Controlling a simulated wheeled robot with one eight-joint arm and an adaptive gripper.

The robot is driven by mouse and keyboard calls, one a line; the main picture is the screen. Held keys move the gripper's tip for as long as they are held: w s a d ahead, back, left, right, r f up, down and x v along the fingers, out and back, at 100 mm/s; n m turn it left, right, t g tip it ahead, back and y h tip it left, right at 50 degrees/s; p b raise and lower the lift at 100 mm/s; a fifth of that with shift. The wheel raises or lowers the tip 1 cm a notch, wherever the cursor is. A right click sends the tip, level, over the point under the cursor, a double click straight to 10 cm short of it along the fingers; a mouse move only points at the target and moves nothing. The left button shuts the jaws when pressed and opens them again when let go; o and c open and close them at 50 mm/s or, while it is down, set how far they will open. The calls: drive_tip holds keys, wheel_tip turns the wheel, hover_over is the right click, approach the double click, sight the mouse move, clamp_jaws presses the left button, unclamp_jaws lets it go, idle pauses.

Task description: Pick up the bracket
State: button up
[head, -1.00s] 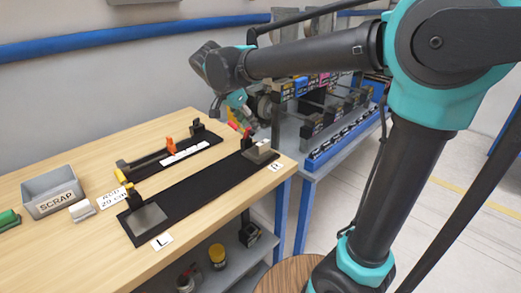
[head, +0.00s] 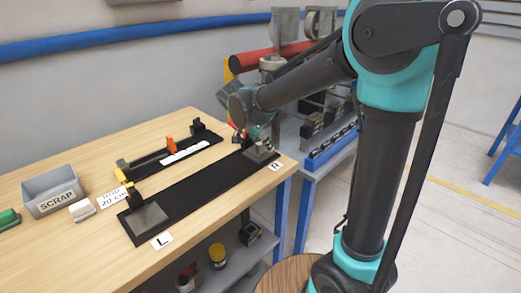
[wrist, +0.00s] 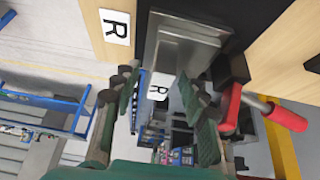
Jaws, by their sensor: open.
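A grey metal piece that looks like the bracket (wrist: 185,48) lies at the R end of the black strip, at the top of the wrist view. It has a raised ridge and seems to rest on a grey plate. In the head view it shows small (head: 262,150), partly covered by my wrist. My gripper (wrist: 158,84) is open, its two fingers spread, with nothing held between them. The fingertips are close to the metal piece, which lies just beyond them in the wrist view. I cannot tell whether they touch it.
A red-handled clamp (wrist: 285,115) and a black block (wrist: 229,70) stand close to my right finger. The black strip (head: 190,195) runs to a grey plate (head: 147,218) at the L end. A grey scrap bin (head: 52,190) stands at the left. A blue shelf is behind.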

drive_tip(key=shift+c, duration=0.5)
clamp_jaws()
